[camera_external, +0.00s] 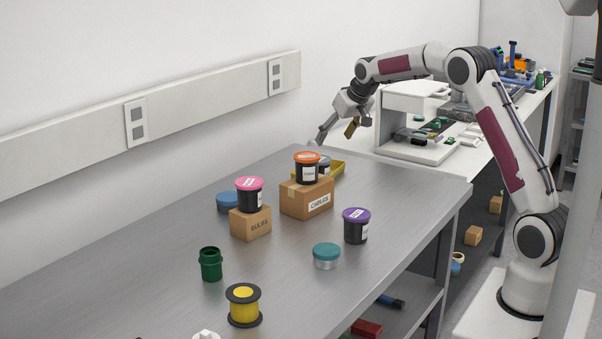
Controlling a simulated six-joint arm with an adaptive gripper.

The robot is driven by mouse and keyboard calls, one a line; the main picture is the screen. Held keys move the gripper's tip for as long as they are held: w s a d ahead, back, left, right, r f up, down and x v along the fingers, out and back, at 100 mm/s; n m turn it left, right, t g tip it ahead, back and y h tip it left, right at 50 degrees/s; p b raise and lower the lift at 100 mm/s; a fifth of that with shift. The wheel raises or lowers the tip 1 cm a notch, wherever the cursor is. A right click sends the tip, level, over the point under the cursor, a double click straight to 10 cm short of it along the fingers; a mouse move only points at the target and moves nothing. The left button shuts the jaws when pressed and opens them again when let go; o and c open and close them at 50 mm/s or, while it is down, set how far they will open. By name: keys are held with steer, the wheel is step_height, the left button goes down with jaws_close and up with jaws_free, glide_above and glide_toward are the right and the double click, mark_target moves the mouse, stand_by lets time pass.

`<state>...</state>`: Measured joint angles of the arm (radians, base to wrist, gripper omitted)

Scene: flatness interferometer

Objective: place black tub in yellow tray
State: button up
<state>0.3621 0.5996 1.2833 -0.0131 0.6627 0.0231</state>
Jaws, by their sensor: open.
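The yellow tray (338,167) lies on the metal table behind the CABLES box, which hides much of it. A small dark item with a pale top (324,168) shows at the tray, partly hidden; I cannot tell if it is a tub. Three black tubs are clear: one with an orange lid (307,173) on the CABLES box, one with a pink lid (249,200) on the BULBS box, and one with a purple lid (356,231) upright on the table. My gripper (335,136) is open and empty, its fingers spread above the table's far end near the tray.
The CABLES box (306,200) and BULBS box (250,224) stand mid-table. A blue round container (227,202), a teal-lidded tin (326,256), a green jar (210,264) and a yellow spool (243,306) stand around them. The table's right side is mostly clear.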

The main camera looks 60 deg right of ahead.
steer(key=s+a+r+n, duration=0.1)
steer(key=s+a+r, duration=0.3)
steer(key=s+a, duration=0.25)
steer(key=s+a+r+y, duration=0.1)
steer(key=s+a+r, duration=0.2)
steer(key=s+a, duration=0.35)
steer(key=s+a+r+n, duration=0.1)
steer(key=s+a+r, duration=0.35)
steer(key=s, duration=0.45)
steer(key=s+a+f, duration=0.2)
steer(key=s+a, duration=0.1)
steer(key=s, duration=0.5)
steer(key=s+a+f+n+y, duration=0.1)
steer(key=s+a+f, duration=0.1)
steer(key=s, duration=0.6)
steer(key=s+a+f+n, duration=0.1)
steer(key=s+a+f, duration=0.2)
steer(key=s, duration=0.5)
steer(key=shift+s+a+f+g+y, duration=0.2)
steer(key=shift+a+g+y, duration=0.1)
steer(key=shift+a+g, duration=0.1)
